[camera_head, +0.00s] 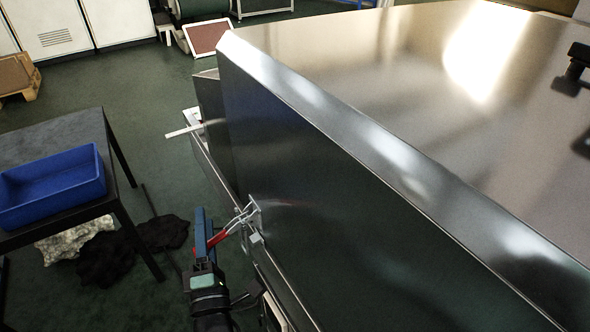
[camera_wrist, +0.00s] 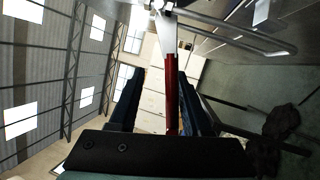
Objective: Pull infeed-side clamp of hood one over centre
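The clamp (camera_head: 246,219) sits on the lower edge of the steel hood (camera_head: 330,200). It has metal links and a red handle (camera_head: 219,238) that slants down and left, away from the hood wall. My gripper (camera_head: 206,228) is at this handle, with its blue fingers beside it. In the wrist view the red handle (camera_wrist: 171,90) runs between the two dark fingers (camera_wrist: 160,85). It lies closer to the right finger, and a gap shows between it and the left finger. The gripper looks open around the handle. The far side of the handle is partly hidden in the head view.
The hood's large wall fills the right side. A pale lever (camera_head: 184,131) sticks out farther along the rail. On the left stands a dark table (camera_head: 60,130) with a blue bin (camera_head: 55,187). Dark heaps (camera_head: 105,258) lie on the floor near it. Green floor between table and hood is mostly clear.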

